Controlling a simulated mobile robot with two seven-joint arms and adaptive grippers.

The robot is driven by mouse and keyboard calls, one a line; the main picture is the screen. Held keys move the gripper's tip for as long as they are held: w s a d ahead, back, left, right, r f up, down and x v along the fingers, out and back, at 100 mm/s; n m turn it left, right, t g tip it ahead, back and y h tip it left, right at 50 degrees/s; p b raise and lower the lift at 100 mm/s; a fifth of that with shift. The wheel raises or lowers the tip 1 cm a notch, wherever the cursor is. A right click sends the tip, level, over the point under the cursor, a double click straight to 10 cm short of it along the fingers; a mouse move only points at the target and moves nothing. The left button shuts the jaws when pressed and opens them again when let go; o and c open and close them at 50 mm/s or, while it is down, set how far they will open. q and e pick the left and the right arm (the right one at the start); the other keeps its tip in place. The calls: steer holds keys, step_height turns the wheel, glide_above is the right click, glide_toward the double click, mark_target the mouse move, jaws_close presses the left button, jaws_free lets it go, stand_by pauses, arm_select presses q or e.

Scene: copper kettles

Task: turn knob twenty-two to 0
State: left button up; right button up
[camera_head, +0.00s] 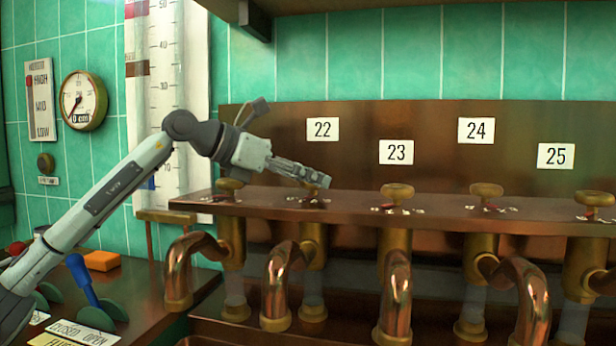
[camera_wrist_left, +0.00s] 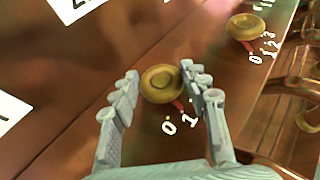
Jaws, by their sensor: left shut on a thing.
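Knob twenty-two (camera_wrist_left: 162,83) is a round brass knob on the copper shelf, under the label 22 (camera_head: 322,129). In the left wrist view it sits between the two fingers of my left gripper (camera_wrist_left: 166,100), which is shut on it. A red pointer (camera_wrist_left: 178,105) sticks out from under the knob and lies close to the mark 1. The mark 0 (camera_wrist_left: 168,126) is beside it; the other marks are hidden by a finger. In the head view my left gripper (camera_head: 317,180) reaches in from the left and mostly hides the knob. My right gripper is not in view.
Knob 23 (camera_head: 397,192), knob 24 (camera_head: 486,190) and knob 25 (camera_head: 594,198) stand to the right. An unlabelled brass knob (camera_head: 230,184) is just left. Curved copper spouts (camera_head: 397,290) hang below the shelf. A dark overhang is above. A blue-handled lever (camera_head: 82,280) stands lower left.

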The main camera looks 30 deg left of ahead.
arm_select(q)
steer(key=m+g+h, duration=0.1)
steer(key=m+h, duration=0.1)
steer(key=m+g+h+p, duration=0.1)
steer(key=shift+w+a+r+g, duration=0.2)
steer(key=shift+w+g, duration=0.05)
steer(key=shift+g, duration=0.05)
steer(key=shift+m+g+h, duration=0.6)
steer(key=shift+m+g, duration=0.1)
steer(key=shift+m, duration=0.2)
steer(key=shift+w+a+f+m+g+h, duration=0.1)
steer(key=shift+m+g+h, duration=0.4)
steer(key=shift+m+g, duration=0.25)
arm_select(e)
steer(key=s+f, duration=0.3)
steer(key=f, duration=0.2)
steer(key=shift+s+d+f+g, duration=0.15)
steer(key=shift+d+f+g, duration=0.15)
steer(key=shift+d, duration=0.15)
arm_select(q)
steer(key=shift+m+g, duration=0.25)
steer(key=o, duration=1.2)
steer(key=shift+f, duration=0.1)
steer(key=shift+c, duration=0.2)
steer(key=shift+a, duration=0.1)
steer(key=v, duration=1.2)
